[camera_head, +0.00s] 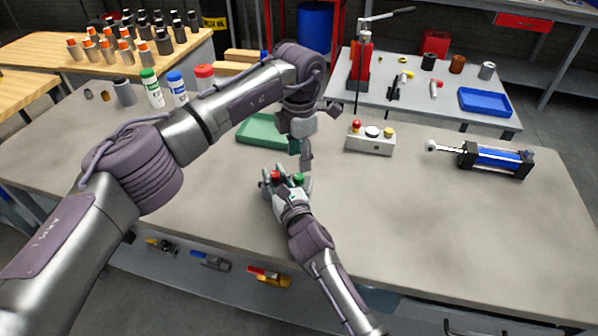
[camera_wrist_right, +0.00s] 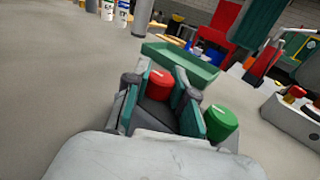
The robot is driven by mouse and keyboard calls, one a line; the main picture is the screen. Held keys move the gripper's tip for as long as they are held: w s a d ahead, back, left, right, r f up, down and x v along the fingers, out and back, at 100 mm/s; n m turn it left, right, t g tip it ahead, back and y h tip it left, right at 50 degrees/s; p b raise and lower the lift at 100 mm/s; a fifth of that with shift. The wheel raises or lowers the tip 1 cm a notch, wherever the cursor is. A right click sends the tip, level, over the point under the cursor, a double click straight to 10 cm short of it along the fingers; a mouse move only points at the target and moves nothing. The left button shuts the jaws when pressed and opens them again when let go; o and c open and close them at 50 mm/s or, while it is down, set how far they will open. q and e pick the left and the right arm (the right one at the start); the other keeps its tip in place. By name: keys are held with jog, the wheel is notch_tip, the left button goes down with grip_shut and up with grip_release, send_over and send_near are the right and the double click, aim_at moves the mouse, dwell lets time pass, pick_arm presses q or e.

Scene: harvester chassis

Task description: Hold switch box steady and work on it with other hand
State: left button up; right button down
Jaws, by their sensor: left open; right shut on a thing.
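The switch box, with a red button (camera_head: 276,176) and a green button (camera_head: 298,178), is at the middle of the workbench. My right gripper (camera_head: 287,183) is shut on it. In the right wrist view the dark body of the switch box (camera_wrist_right: 161,112) shows between the teal finger pads, with the red button upright above them and the green button just right of them. My left gripper (camera_head: 306,160) is open and points down just behind and above the switch box, apart from it. Its fingers are seen edge-on, and their gap is hard to make out.
A green tray (camera_head: 247,131) lies behind the switch box. A grey control box (camera_head: 370,146) with several buttons stands to the right, and a blue cylinder (camera_head: 497,160) farther right. Bottles (camera_head: 152,88) stand at the back left. The front right of the workbench is clear.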

aim_at(299, 176)
pick_arm(q)
notch_tip(299, 176, down, 6)
jog(key=shift+r, duration=0.1)
grip_shut()
dwell(0.4)
